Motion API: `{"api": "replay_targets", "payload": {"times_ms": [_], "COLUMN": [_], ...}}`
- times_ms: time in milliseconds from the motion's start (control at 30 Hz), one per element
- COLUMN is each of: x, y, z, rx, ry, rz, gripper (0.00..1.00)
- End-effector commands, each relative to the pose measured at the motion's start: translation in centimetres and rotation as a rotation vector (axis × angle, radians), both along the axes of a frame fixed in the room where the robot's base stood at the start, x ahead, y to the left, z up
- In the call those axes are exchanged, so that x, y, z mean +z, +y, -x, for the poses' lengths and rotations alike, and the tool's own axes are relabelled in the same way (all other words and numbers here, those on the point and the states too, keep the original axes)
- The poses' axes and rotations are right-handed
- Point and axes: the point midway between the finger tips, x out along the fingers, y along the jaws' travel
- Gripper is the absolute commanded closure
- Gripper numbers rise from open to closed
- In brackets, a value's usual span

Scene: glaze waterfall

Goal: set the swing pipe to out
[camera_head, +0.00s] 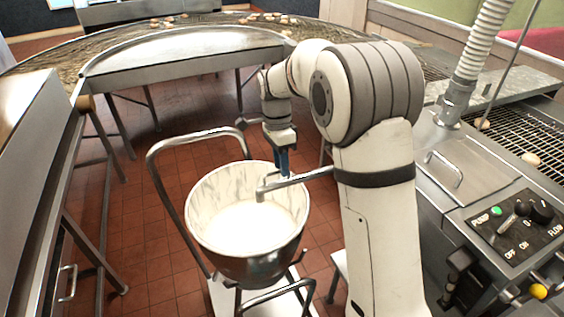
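The swing pipe (293,182) is a grey metal tube that comes from behind my arm and reaches left. Its downturned spout end is over the steel bowl (205,238), which holds a white liquid. My gripper (283,170) points down just behind the pipe, near its middle, at the right side of the bowl. Its blue fingers show only partly, and I cannot tell whether they touch the pipe or are open or shut. The pipe's right part and pivot are hidden by my arm.
The bowl stands on a trolley with a tubular handle (157,175). At right is a machine with a wire-mesh belt (514,135), a ribbed hose (482,40) and a control panel (517,225) with pump and flow controls. A curved conveyor (200,52) runs behind. Red tiled floor is open at left.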

Motion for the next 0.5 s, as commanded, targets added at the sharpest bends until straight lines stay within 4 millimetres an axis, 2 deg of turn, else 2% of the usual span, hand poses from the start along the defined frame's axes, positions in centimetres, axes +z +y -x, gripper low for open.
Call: {"api": "replay_targets", "payload": {"times_ms": [167,500], "x": [1.5,6.7], "y": [0.1,0.5], "z": [-0.4,-1.4], "rx": [0.000,0.001], "ry": [-0.004,-0.002], "rz": [0.000,-0.001], "gripper": [0.70,0.70]}}
